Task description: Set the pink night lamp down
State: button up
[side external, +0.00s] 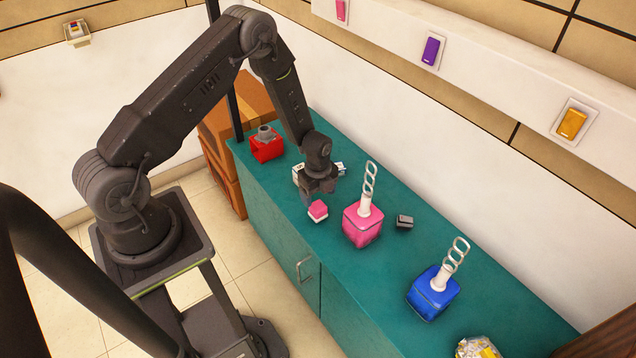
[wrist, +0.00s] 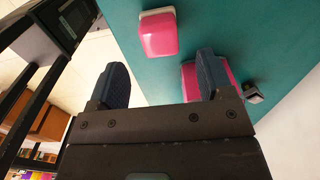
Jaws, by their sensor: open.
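A small pink block with a white base, which seems to be the pink night lamp (side external: 318,211), stands on the teal counter (side external: 390,250) near its front edge. My gripper (side external: 318,196) is close to it, just behind and above it in the side view. In the wrist view the lamp (wrist: 158,35) lies beyond the fingertips of my open gripper (wrist: 160,80), with clear teal between them. No contact shows, and nothing is between the fingers. A larger pink cube with a white looped stem (side external: 363,224) stands to the right; in the wrist view my right finger partly hides it.
A blue cube with a looped stem (side external: 434,292) and a grey block (side external: 404,222) stand farther right. A red object with a grey top (side external: 266,144) is at the far left end. White items (side external: 299,173) sit behind my gripper.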

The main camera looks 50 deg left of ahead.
notch_tip(320, 180, up, 5)
notch_tip(320, 180, up, 12)
jog(key=n+t, duration=0.1)
jog(key=n, duration=0.2)
send_over(318, 205)
jog(key=d, duration=0.2)
jog(key=s+d+r+n+t, duration=0.25)
jog(key=r+n, duration=0.25)
jog(key=r, duration=0.6)
jog(key=s+d+r+n+t, duration=0.1)
jog(key=s+d+r+n, duration=0.1)
jog(key=s+r+n, duration=0.3)
jog(key=s+d+r+n+t, duration=0.1)
jog(key=s+d+r+n, duration=0.2)
jog(key=s, duration=1)
notch_tip(318, 205, up, 5)
jog(key=shift+s+d+r+n, duration=0.1)
jog(key=shift+s+d+n, duration=0.25)
jog(key=shift+n, duration=0.65)
jog(key=shift+a, duration=0.1)
